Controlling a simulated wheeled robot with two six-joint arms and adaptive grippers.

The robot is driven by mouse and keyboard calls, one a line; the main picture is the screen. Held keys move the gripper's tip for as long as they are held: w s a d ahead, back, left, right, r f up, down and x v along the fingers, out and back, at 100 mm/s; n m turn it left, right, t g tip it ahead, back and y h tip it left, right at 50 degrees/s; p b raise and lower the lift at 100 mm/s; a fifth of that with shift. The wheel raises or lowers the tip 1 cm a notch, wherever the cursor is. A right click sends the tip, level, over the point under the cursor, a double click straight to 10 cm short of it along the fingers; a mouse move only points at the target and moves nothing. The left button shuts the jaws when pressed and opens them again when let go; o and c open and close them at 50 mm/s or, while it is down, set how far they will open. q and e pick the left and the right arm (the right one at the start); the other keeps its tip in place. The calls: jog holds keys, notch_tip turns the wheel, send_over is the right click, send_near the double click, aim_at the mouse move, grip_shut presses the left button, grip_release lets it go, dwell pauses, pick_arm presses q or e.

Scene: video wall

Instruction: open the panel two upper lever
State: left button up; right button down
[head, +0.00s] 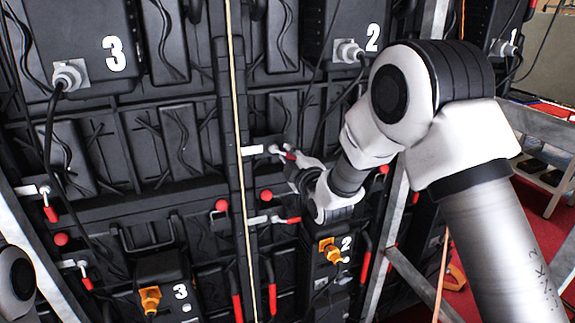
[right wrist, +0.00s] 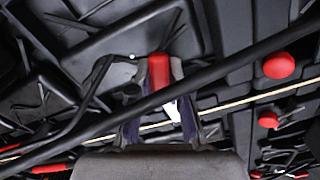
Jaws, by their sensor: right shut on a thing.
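Panel two's upper lever is a silver catch (head: 258,149) with a red handle (head: 288,155), beside the pale vertical line at mid-wall. My right gripper (head: 293,168) reaches it from the right, and its jaws partly hide the handle. In the right wrist view the red handle (right wrist: 159,72) lies between the two fingers of the right gripper (right wrist: 160,100), which is shut on it. My left gripper is not in view.
A lower lever (head: 258,220) with a red tip sits below, near red knobs (head: 222,205). A dark cable (right wrist: 240,75) crosses the right wrist view. A metal frame post (head: 385,220) stands right.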

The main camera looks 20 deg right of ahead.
jog(key=shift+d+r+n+b, duration=0.1)
jog(key=shift+r+n+b, duration=0.15)
jog(key=shift+n, duration=0.5)
jog(key=shift+a+r+n+b, duration=0.1)
jog(key=shift+r+n+b, duration=0.15)
jog(key=shift+n, duration=0.55)
jog(key=shift+d+r+n+b, duration=0.15)
jog(key=shift+n+b, duration=0.15)
jog(key=shift+n, duration=0.45)
jog(key=c, duration=1.1)
grip_release()
jog(key=s, duration=1.2)
jog(key=shift+d, duration=0.1)
